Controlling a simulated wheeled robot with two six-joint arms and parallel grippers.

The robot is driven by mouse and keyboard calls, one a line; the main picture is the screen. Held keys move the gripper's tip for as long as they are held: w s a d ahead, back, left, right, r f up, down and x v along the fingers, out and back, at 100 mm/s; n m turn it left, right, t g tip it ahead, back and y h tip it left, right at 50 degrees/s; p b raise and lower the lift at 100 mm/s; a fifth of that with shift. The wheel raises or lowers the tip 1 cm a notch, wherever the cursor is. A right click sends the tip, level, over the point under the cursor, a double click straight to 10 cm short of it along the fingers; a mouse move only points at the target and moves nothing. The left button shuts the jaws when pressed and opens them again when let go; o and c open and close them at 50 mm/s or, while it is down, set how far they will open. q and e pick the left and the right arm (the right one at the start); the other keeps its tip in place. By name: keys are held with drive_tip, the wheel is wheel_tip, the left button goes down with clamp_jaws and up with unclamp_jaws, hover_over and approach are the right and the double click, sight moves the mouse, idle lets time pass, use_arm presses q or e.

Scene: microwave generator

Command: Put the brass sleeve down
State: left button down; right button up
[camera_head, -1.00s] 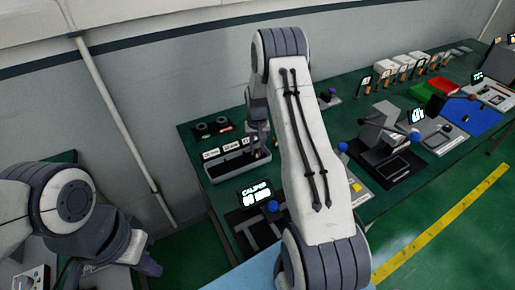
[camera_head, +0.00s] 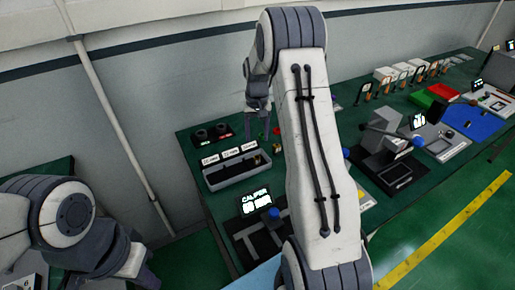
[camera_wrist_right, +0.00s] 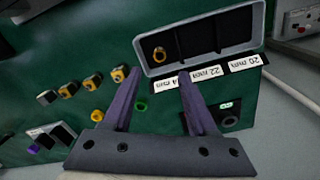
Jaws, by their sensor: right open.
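A brass sleeve (camera_head: 257,160) sits in the right-end compartment of the grey tray (camera_head: 228,181) in the head view. In the right wrist view the brass sleeve (camera_wrist_right: 159,54) shows as a ring in the compartment at the tray's left end, apart from the fingers. The tray carries 20 mm, 22 mm and 24 mm labels. My right gripper (camera_head: 257,138) is open and empty, just behind the tray; its spread fingers (camera_wrist_right: 159,76) also show in the wrist view. My left gripper (camera_head: 140,276) is low at the left, away from the table; its jaws are unclear.
A caliper display (camera_head: 256,200) stands in front of the tray. A dark block with two round parts (camera_head: 211,133) is behind it. Several brass-coloured parts stand in a row (camera_wrist_right: 68,90).

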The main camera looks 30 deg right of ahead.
drive_tip(key=s+a+r+n, duration=0.2)
drive_tip(key=s+a+r, duration=0.15)
drive_tip(key=a, duration=0.45)
drive_tip(key=s+a+r+n, duration=0.2)
drive_tip(key=s+a+r, duration=0.15)
drive_tip(key=a, duration=0.45)
drive_tip(key=s+a+r+n, duration=0.25)
drive_tip(key=s+a, duration=0.25)
drive_tip(key=a, duration=0.3)
drive_tip(key=s+a+n, duration=0.3)
drive_tip(key=s, duration=0.7)
drive_tip(key=s+a+n+y, duration=0.1)
drive_tip(key=s+a+n, duration=0.2)
drive_tip(key=s, duration=0.6)
drive_tip(key=shift+s+a, duration=0.3)
drive_tip(key=shift+s, duration=0.1)
